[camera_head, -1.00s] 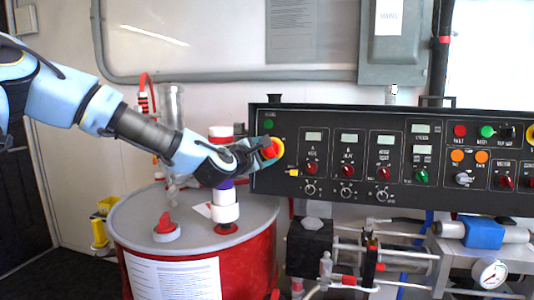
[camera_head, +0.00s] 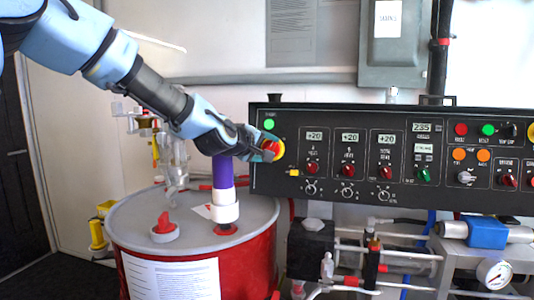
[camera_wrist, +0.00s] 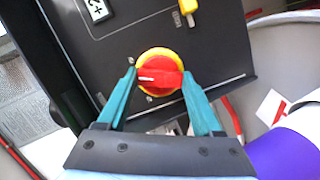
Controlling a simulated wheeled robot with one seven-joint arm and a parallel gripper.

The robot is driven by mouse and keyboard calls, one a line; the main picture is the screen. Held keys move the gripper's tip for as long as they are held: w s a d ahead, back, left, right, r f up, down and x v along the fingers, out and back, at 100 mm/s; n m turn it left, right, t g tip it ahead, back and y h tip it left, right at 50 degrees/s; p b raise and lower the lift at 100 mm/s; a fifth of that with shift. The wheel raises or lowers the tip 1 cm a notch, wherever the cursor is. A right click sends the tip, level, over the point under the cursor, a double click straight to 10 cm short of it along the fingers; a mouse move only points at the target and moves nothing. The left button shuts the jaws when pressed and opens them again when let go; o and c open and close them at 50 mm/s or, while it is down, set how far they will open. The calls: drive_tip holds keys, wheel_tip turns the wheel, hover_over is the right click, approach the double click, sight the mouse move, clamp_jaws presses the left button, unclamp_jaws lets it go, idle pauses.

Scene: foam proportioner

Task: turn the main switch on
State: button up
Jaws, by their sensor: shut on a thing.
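The main switch is a red rotary knob on a yellow disc at the left end of the black control panel (camera_head: 340,190). In the head view the switch (camera_head: 279,149) is partly covered by my gripper (camera_head: 262,147). In the wrist view the red knob of the switch (camera_wrist: 160,76) sits between the two teal fingers of my gripper (camera_wrist: 162,90), which are shut on it. A white mark on the knob lies nearly level in that view. The green lamp (camera_head: 269,124) above the switch is bright, and the panel displays (camera_head: 350,137) show lit digits.
A red drum (camera_head: 250,262) with a grey lid stands below my arm. A purple and white pump tube (camera_head: 223,182) rises from it close under my gripper. A yellow tab (camera_head: 293,172) is on the panel near the switch. A grey box (camera_head: 393,45) hangs above.

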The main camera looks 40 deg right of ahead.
drive_tip(key=shift+s+m+y+b, duration=0.1)
drive_tip(key=shift+m+y+b, duration=0.4)
drive_tip(key=shift+m, duration=1)
drive_tip(key=o, duration=1.4)
drive_tip(key=shift+c, duration=0.2)
drive_tip(key=v, duration=1)
drive_tip(key=shift+s+a, duration=0.15)
drive_tip(key=shift+a, duration=0.2)
drive_tip(key=shift+r, duration=0.1)
